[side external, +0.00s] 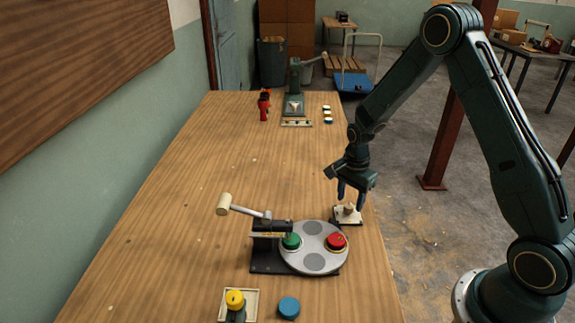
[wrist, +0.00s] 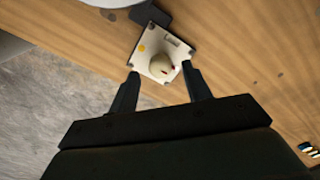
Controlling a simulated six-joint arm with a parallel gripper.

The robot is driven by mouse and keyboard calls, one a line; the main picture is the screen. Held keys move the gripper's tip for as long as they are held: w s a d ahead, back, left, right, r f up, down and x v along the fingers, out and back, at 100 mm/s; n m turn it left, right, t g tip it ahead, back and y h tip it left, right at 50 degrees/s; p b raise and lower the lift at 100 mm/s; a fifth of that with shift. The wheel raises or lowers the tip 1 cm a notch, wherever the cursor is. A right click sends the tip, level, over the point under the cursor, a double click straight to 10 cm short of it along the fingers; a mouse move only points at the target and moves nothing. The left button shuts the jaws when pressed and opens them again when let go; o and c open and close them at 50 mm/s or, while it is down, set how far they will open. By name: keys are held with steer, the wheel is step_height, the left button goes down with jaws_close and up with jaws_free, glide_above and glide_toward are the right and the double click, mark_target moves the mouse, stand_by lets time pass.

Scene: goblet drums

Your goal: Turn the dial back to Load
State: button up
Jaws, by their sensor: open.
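The dial is a cream round knob (wrist: 161,67) on a square cream plate (wrist: 148,43). In the side view the plate (side external: 337,219) lies near the table's right edge, just behind the grey turntable. In the wrist view a yellow dot is on the plate's left, a small grey label is near its far corner, and a small red mark is at the knob's right. I cannot read any label. My gripper (side external: 351,199) points down over the dial. Its open fingers (wrist: 160,72) are on either side of the knob, with visible gaps and nothing held.
A grey turntable (side external: 314,229) carries a green piece (side external: 291,241) and a red piece (side external: 337,241), beside a press with a lever (side external: 238,208). A yellow-topped piece (side external: 235,299) and a blue disc (side external: 289,306) are in front. The table's middle is clear.

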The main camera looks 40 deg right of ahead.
steer(key=shift+f, duration=0.85)
steer(key=shift+c, duration=0.4)
steer(key=c, duration=0.9)
